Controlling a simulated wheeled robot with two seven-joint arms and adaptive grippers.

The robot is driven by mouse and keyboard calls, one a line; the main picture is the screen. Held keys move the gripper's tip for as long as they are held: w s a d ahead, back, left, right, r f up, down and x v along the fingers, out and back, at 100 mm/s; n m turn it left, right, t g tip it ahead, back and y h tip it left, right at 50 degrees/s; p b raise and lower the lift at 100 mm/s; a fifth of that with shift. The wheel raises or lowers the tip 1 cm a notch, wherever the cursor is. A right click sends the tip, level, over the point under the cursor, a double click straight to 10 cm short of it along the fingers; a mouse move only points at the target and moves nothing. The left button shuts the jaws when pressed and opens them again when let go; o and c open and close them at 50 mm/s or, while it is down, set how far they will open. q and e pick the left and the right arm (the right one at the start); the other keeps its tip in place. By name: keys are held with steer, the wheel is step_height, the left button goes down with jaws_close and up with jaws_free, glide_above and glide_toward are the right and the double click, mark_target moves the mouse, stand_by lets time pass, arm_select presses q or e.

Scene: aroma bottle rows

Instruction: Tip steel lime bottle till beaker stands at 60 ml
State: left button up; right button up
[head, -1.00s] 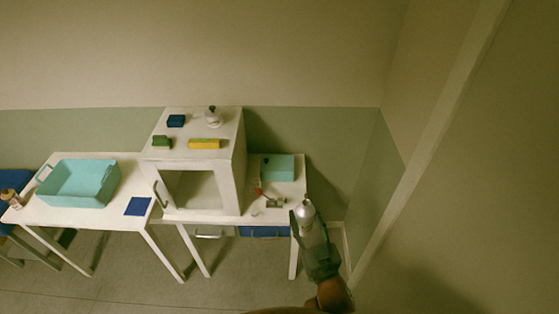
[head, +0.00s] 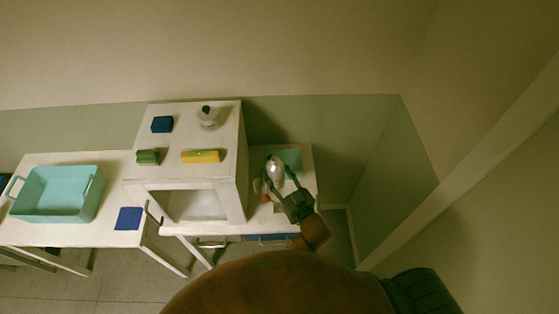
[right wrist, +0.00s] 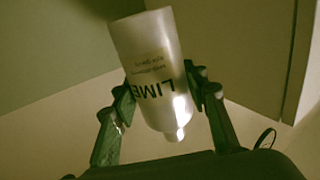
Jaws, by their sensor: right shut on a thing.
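The steel lime bottle (head: 274,168) is in my right gripper (head: 284,185), above the small table on the right. It also shows in the right wrist view (right wrist: 152,72), pale and shiny, with LIME on its label upside down in the picture. A finger (right wrist: 120,105) presses on each side of it, and its narrow neck points down the picture. A small pale, clear-looking thing (head: 258,186) stands just left of the bottle; I cannot tell if it is the beaker, nor any level. My left gripper is not in view.
A white cabinet (head: 237,180) stands just left, with a yellow block (head: 201,156), a green block (head: 148,157), a blue block (head: 162,124) and a grey bottle (head: 208,118) on top. A teal box (head: 292,158) is behind my gripper. A teal basket (head: 58,207) is far left.

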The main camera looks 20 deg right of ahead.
arm_select(q)
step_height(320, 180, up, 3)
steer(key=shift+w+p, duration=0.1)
steer(key=shift+p, duration=1.1)
arm_select(e)
steer(key=w+d+f+n, duration=0.1)
steer(key=w+d+f, duration=0.1)
steer(key=w+f, duration=0.2)
steer(key=w+d+f+n+y, duration=0.1)
steer(key=w+d+f, duration=0.1)
steer(key=w+f, duration=0.3)
steer(key=shift+d+f, duration=0.3)
steer(key=shift+f, duration=0.3)
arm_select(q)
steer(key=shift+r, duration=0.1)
arm_select(e)
steer(key=shift+a+n+g, duration=0.1)
steer(key=shift+n+g, duration=0.2)
steer(key=shift+n, duration=0.1)
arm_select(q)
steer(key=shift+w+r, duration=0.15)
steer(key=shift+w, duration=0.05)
arm_select(e)
steer(key=n, duration=0.1)
steer(key=a+n+g, duration=0.1)
steer(key=n, duration=0.1)
steer(key=shift+h, duration=0.4)
steer(key=shift+a+f+n, duration=0.1)
steer(key=shift+a+n, duration=0.2)
steer(key=shift+n, duration=0.3)
